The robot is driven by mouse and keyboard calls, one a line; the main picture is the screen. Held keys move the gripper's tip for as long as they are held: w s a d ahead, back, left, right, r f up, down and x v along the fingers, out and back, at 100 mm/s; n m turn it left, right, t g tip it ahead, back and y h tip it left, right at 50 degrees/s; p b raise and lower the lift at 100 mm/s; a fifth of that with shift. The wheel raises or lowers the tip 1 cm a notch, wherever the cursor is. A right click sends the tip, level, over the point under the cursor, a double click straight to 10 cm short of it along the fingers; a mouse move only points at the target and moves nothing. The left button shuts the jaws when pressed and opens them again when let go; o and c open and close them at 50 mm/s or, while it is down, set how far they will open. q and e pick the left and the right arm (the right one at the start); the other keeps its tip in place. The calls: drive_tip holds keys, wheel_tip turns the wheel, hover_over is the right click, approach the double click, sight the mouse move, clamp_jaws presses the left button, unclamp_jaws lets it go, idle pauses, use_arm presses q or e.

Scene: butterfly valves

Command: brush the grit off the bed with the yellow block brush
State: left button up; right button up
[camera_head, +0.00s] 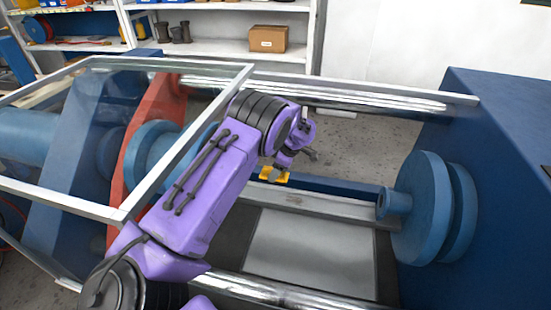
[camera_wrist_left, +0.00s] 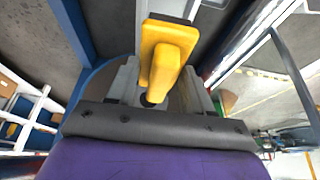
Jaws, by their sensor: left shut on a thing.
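The yellow block brush (camera_wrist_left: 163,62) is between the fingers of my left gripper (camera_wrist_left: 158,85) in the left wrist view. The gripper is shut on it. In the head view my left gripper (camera_head: 283,172) hangs over the far side of the machine, and a bit of the yellow brush (camera_head: 272,174) shows beneath it. The bed (camera_head: 310,244) is a pale grey plate between the rails, nearer than the gripper. I cannot make out grit on it. Whether the brush touches anything below is hidden. My right gripper is not in view.
A blue flanged disc (camera_head: 425,208) stands at the right of the bed. A clear framed guard (camera_head: 190,135) and a red plate (camera_head: 138,140) are at the left. Bright metal rails (camera_head: 380,97) run along the machine. Shelves with a cardboard box (camera_head: 268,39) stand behind.

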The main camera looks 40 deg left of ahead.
use_arm(q)
wheel_tip(320, 180, down, 5)
drive_tip(key=b, duration=0.4)
drive_tip(key=shift+f, duration=1.2)
drive_tip(key=shift+f+b, duration=0.45)
drive_tip(key=shift+f, duration=0.3)
idle(0.6)
